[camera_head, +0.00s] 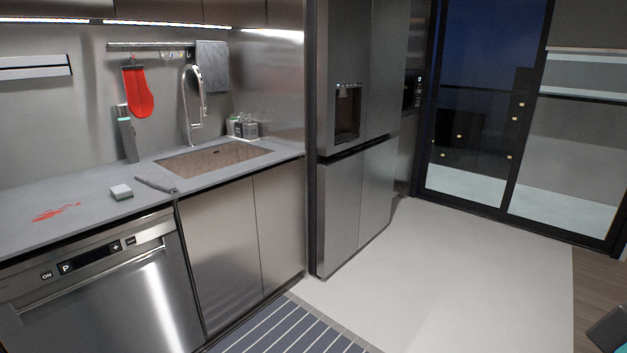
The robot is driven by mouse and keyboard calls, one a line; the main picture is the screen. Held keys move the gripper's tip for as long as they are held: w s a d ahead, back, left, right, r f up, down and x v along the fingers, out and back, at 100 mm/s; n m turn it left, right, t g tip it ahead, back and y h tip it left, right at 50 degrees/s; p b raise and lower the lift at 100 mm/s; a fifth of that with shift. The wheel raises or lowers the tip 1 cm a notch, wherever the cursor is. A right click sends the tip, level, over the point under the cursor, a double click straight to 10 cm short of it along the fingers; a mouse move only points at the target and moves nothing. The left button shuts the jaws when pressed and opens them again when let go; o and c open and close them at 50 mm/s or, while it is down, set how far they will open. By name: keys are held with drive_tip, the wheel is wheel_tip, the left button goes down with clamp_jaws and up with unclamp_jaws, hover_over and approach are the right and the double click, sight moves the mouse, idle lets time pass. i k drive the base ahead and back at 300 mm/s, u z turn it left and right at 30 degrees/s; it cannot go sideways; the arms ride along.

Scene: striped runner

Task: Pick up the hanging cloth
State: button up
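A grey cloth (212,68) hangs from the right end of a metal wall rail (150,45), above and behind the sink. It hangs straight down against the steel backsplash, near the corner with the tall side panel. A red mitt (138,92) hangs from the same rail further left, apart from the cloth. My gripper cannot be made out in this view.
The counter holds a sink (215,158) with a tall curved faucet (192,105), a dark bottle (127,135), a small sponge-like block (121,192) and a red smear (55,212). A tall steel fridge (345,200) stands right. A striped runner (290,330) lies in front; pale floor is clear.

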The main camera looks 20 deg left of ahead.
sight(155, 178)
drive_tip(key=u, duration=0.15)
drive_tip(key=i, duration=1.6)
drive_tip(key=u, duration=0.85)
drive_tip(key=i, duration=1)
drive_tip(key=u, duration=1.7)
drive_tip(key=i, duration=1.2)
drive_tip(key=u, duration=0.6)
